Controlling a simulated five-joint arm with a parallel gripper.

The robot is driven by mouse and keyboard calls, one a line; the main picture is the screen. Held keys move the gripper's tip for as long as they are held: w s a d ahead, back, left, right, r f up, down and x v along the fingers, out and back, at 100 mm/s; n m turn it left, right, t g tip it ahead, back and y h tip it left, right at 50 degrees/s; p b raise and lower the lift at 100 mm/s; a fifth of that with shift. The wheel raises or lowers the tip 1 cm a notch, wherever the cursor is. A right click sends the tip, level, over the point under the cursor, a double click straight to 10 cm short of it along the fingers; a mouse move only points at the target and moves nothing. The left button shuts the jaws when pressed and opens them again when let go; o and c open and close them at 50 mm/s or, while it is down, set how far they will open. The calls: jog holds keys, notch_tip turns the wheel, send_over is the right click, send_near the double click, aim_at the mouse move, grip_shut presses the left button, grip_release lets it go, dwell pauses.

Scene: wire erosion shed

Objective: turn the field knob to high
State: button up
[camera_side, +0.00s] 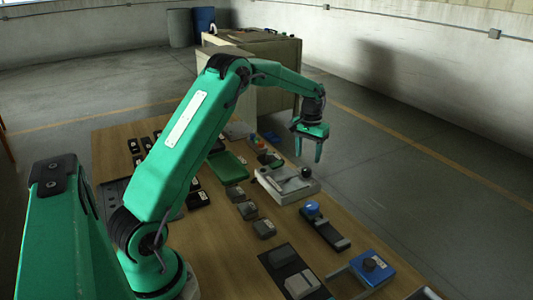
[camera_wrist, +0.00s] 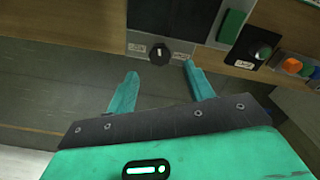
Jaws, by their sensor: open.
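A round black knob (camera_wrist: 160,54) with a pale pointer mark shows in the wrist view, between two small labels near the table's edge. Its pointer stands roughly upright in that view. I cannot read the labels, so I cannot tell whether it is the field knob. My gripper (camera_wrist: 165,82) is open and empty, with the knob just beyond the gap between its fingertips.
A black unit with a green button (camera_wrist: 265,52) and an orange button (camera_wrist: 292,65) lie to the right in the wrist view. A blue box (camera_side: 372,268) with a dark knob and several small blocks share the wooden table (camera_side: 215,250).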

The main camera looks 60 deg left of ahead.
aim_at(307, 169)
jog(key=shift+f, duration=2.8)
jog(key=c, duration=1)
